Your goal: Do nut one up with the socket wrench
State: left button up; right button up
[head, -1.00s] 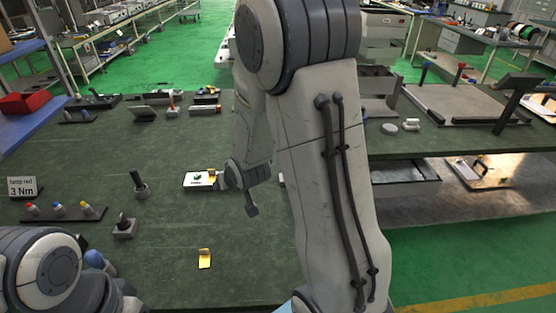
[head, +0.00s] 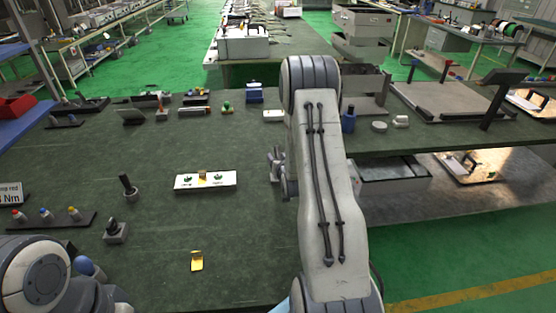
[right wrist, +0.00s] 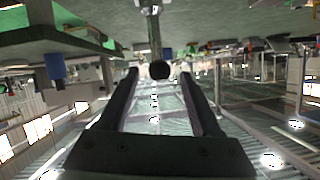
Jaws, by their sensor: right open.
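A white plate (head: 222,184) lies on the dark green table in the head view. It carries small green parts and a gold bracket (head: 202,177). Nut one is too small to tell apart. My right gripper (head: 276,164) is right of the plate, partly hidden by my own arm. In the right wrist view, my right gripper (right wrist: 160,90) is open. A metal rod with a round black end (right wrist: 160,70) shows between its fingers, apparently not touching them. I cannot tell whether this is the socket wrench. My left gripper is out of view.
Two dark upright handles in grey bases (head: 128,187) (head: 116,231) stand left of the plate. A rack with coloured caps (head: 45,218) is at the left. A loose gold bracket (head: 196,262) lies in front. A blue item (head: 348,119) stands beyond my right arm.

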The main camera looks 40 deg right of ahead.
aim_at(279, 155)
jog(key=p+x, duration=0.1)
jog(key=x, duration=0.2)
jog(key=shift+w+d+r, duration=0.1)
jog(key=shift+w+d, duration=0.1)
jog(key=shift+d, duration=0.05)
jog(key=shift+w+d+f+p, duration=0.25)
jog(key=shift+w+f+p, duration=0.05)
jog(key=shift+w, duration=0.15)
grip_shut()
